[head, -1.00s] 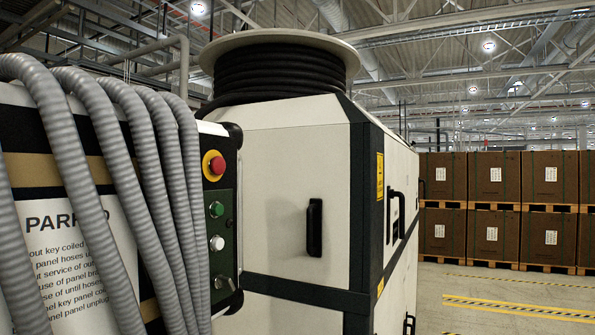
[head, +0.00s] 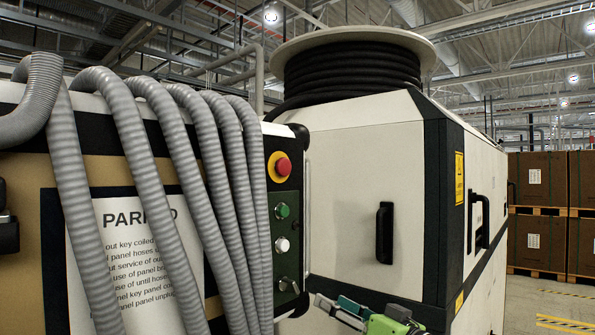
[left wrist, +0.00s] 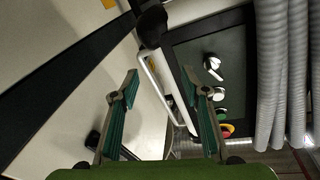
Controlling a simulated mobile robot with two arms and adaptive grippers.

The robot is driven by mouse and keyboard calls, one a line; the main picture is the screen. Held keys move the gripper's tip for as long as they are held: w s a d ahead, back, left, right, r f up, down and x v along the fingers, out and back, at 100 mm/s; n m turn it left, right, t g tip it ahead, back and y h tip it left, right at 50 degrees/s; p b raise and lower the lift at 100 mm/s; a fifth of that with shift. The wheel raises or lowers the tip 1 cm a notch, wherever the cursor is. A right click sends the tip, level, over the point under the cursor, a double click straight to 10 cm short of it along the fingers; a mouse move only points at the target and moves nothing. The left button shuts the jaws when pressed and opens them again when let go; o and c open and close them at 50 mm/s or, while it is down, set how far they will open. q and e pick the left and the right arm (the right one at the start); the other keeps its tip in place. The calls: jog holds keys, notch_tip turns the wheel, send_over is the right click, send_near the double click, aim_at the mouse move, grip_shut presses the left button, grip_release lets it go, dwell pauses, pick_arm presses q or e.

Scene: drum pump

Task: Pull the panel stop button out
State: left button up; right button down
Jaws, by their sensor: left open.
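The stop button (head: 283,167) is a red mushroom head on a yellow plate, at the top of a dark control strip (head: 284,222) on the panel's right edge. In the left wrist view the yellow-ringed stop button (left wrist: 227,130) appears low, just beyond the right-hand finger and partly hidden. My left gripper (head: 338,309) is green with teal finger pads, at the bottom of the head view, below and right of the button. In the left wrist view my left gripper (left wrist: 160,76) is open with nothing between its fingers. My right gripper is not in view.
Grey corrugated hoses (head: 150,170) hang over the panel just left of the control strip. A green button (head: 282,211), a white button (head: 283,245) and a key-like switch sit below the stop button. A pale cabinet (head: 345,190) with a black handle stands to the right.

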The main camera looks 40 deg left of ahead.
pick_arm(q)
jog(key=s+d+r+n+g+y, duration=0.1)
jog(key=d+r+n, duration=0.1)
jog(key=r, duration=0.5)
jog(key=s+d+r+n+g+y, duration=0.1)
jog(key=r+n+g+y, duration=0.1)
jog(key=r, duration=0.4)
jog(key=n+g+y, duration=0.1)
jog(key=n+g, duration=0.2)
send_near(287, 167)
jog(key=p+x, duration=0.5)
jog(key=x, duration=0.2)
jog(key=shift+s+a+r+p, duration=0.1)
jog(key=shift+a+r+p, duration=0.15)
jog(key=shift+p, duration=0.15)
jog(key=shift+a, duration=0.4)
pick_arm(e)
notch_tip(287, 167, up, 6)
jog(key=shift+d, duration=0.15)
